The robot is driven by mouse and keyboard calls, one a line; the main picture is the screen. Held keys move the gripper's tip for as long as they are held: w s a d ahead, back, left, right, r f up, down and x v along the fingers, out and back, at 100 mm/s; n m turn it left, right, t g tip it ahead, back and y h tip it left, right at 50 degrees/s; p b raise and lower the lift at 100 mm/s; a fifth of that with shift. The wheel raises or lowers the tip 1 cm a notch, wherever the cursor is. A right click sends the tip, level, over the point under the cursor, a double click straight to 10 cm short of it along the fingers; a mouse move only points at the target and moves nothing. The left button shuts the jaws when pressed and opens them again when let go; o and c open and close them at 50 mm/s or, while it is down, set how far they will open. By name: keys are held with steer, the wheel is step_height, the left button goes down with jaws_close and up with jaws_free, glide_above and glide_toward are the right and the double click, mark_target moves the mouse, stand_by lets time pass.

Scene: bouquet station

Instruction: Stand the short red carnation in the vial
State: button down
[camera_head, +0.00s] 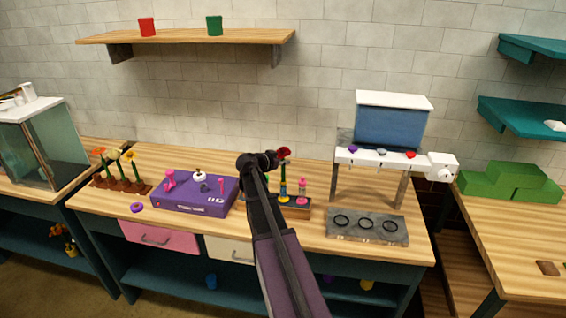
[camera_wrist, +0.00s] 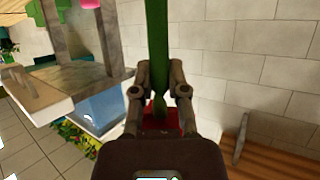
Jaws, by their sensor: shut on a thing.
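The short red carnation (camera_head: 284,151) is upright, bloom on top, with its green stem below. My gripper (camera_head: 272,159) is shut on the stem just under the bloom. In the wrist view, which looks upside down, the green stem (camera_wrist: 157,45) runs between the closed fingers (camera_wrist: 160,92), and part of the red bloom (camera_wrist: 160,115) shows past them. A small wooden rack (camera_head: 296,212) stands below, holding a slim blue-and-yellow holder (camera_head: 283,191) and a pink one (camera_head: 303,190). The stem lines up above the blue-and-yellow one; I cannot tell whether its end is inside. Which is the vial is unclear.
A purple box (camera_head: 205,197) with knobs stands left of the rack. A grey block with black rings (camera_head: 367,226) and a blue-tanked stand (camera_head: 390,125) are to the right. Potted flowers (camera_head: 120,180) stand far left. My arm hides the table's middle front.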

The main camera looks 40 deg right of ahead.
steer(key=c, duration=0.6)
jaws_free()
steer(key=o, duration=0.6)
steer(key=shift+a, duration=0.1)
steer(key=shift+p+v, duration=1.75)
steer(key=shift+v, duration=2.65)
